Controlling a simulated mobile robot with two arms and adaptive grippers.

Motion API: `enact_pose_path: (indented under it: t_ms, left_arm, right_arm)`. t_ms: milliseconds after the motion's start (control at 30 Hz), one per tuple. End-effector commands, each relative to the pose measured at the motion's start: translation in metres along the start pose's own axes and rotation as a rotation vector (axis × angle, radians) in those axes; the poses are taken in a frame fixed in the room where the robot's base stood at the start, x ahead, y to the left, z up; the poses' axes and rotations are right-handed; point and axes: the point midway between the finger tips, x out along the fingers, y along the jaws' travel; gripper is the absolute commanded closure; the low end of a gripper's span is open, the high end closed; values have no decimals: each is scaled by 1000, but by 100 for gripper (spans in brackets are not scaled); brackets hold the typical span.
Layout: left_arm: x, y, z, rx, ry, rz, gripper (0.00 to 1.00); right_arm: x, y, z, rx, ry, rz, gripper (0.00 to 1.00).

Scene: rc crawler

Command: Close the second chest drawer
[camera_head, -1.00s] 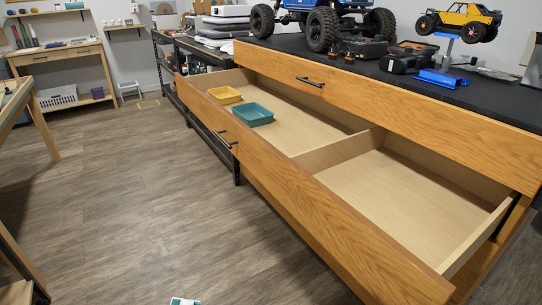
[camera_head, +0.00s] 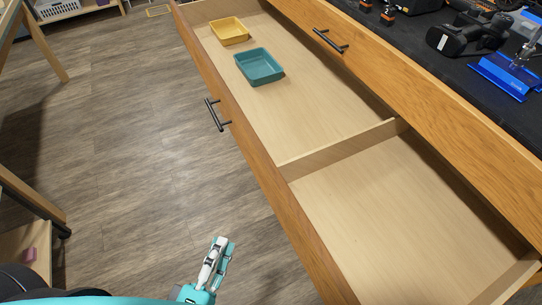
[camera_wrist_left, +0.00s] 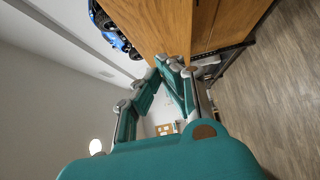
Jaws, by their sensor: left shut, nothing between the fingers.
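The second chest drawer (camera_head: 262,165) is pulled far out below the closed top drawer (camera_head: 400,72). Its wooden front carries a black bar handle (camera_head: 217,115). A divider (camera_head: 338,150) splits its inside. A yellow tray (camera_head: 229,32) and a teal tray (camera_head: 259,67) lie in the far compartment; the near one is empty. My left gripper (camera_head: 222,248) is shut and empty over the floor, left of the drawer front and apart from it. Its fingers (camera_wrist_left: 166,72) also show in the left wrist view, with wooden fronts beyond them. My right gripper is not in view.
The black chest top (camera_head: 470,35) holds a dark tool (camera_head: 460,38) and a blue stand (camera_head: 505,75). The wood floor (camera_head: 130,150) left of the drawer is clear. A wooden table leg (camera_head: 42,45) stands at the left edge.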

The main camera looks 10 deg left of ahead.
Motion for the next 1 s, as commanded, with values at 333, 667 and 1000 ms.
enact_pose_path:
  t_ms: [333,667,1000]
  left_arm:
    - [34,3,0,-9,2,-2,100]
    - [103,2,1,-10,0,-4,100]
    - [126,0,28,-8,-2,-7,100]
  right_arm:
    - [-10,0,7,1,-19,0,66]
    - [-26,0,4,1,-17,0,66]
    - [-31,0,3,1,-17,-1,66]
